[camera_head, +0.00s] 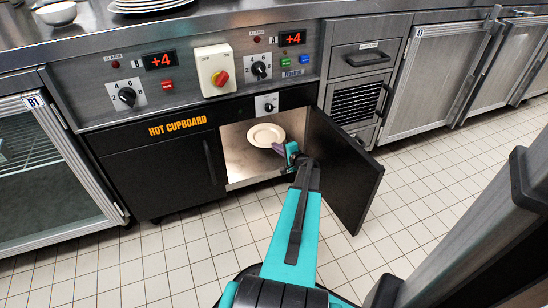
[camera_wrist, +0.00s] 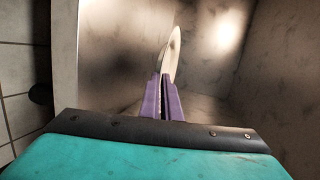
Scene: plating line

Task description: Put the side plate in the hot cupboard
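The side plate (camera_head: 266,134) is a small cream-white plate inside the open bay of the hot cupboard (camera_head: 240,160). My gripper (camera_head: 279,148) reaches into the bay, its purple fingers at the plate's near right edge. In the wrist view the plate (camera_wrist: 174,55) shows nearly edge-on, its rim between the tips of the fingers (camera_wrist: 164,82). The fingers are close together and look shut on the rim. Whether the plate touches the cupboard floor is not clear. The right door (camera_head: 342,170) stands wide open; the left door (camera_head: 165,172) is closed.
The open door stands close to the right of my arm. The bay's side wall edge (camera_wrist: 64,50) is at the left in the wrist view. A stack of plates (camera_head: 148,5) and a bowl (camera_head: 56,12) are on the counter (camera_head: 235,14). The tiled floor in front is clear.

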